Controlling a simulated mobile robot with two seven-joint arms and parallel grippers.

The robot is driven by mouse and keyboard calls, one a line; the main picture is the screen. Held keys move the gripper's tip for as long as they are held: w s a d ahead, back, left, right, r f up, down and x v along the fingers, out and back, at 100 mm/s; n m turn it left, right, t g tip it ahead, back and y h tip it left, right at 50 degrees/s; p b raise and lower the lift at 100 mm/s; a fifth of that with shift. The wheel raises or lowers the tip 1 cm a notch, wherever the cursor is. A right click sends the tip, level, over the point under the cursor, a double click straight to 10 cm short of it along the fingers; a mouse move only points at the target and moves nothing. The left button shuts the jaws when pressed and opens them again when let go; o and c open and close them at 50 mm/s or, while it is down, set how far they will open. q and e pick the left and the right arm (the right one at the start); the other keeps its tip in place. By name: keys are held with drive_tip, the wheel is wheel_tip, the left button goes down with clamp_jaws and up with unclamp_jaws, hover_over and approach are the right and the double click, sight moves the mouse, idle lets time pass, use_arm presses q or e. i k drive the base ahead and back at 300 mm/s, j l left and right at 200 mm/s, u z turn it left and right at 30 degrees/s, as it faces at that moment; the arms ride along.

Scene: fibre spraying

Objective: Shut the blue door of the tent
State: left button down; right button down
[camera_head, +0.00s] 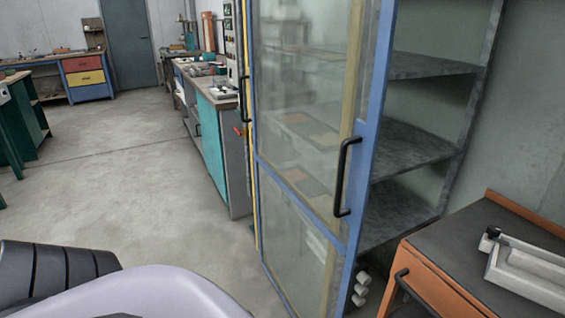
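The blue-framed door (366,125) with clear panels stands close in front of me, in the middle of the view. Its black bar handle (341,180) is on its right upright. A yellow frame (352,75) shows through and beside the door. Right of the blue upright there is an open gap, with grey shelves (405,148) inside. Neither of my grippers is in view; nothing is at the handle.
An orange cabinet (440,285) with a dark top and a white tray (530,268) stands close at the lower right. A workbench with a teal door (212,148) is behind the door at left. Grey floor (130,190) is clear on the left.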

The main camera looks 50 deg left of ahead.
sight(363, 157)
drive_tip(key=j+z, duration=0.45)
drive_tip(key=j, duration=0.3)
drive_tip(key=j+z, duration=0.15)
drive_tip(key=j, duration=0.4)
drive_tip(key=k+j+z, duration=0.1)
drive_tip(key=j, duration=0.4)
drive_tip(key=j+z, duration=0.15)
drive_tip(key=j, duration=0.4)
drive_tip(key=k+j, duration=0.1)
drive_tip(key=j, duration=0.4)
drive_tip(key=k+j, duration=0.1)
drive_tip(key=j, duration=0.4)
drive_tip(key=k+j, duration=0.1)
drive_tip(key=j, duration=0.4)
drive_tip(key=k+j, duration=0.1)
drive_tip(key=j, duration=0.4)
drive_tip(key=k+j, duration=0.1)
drive_tip(key=j, duration=0.4)
drive_tip(key=k+j+z, duration=0.1)
drive_tip(key=j, duration=0.4)
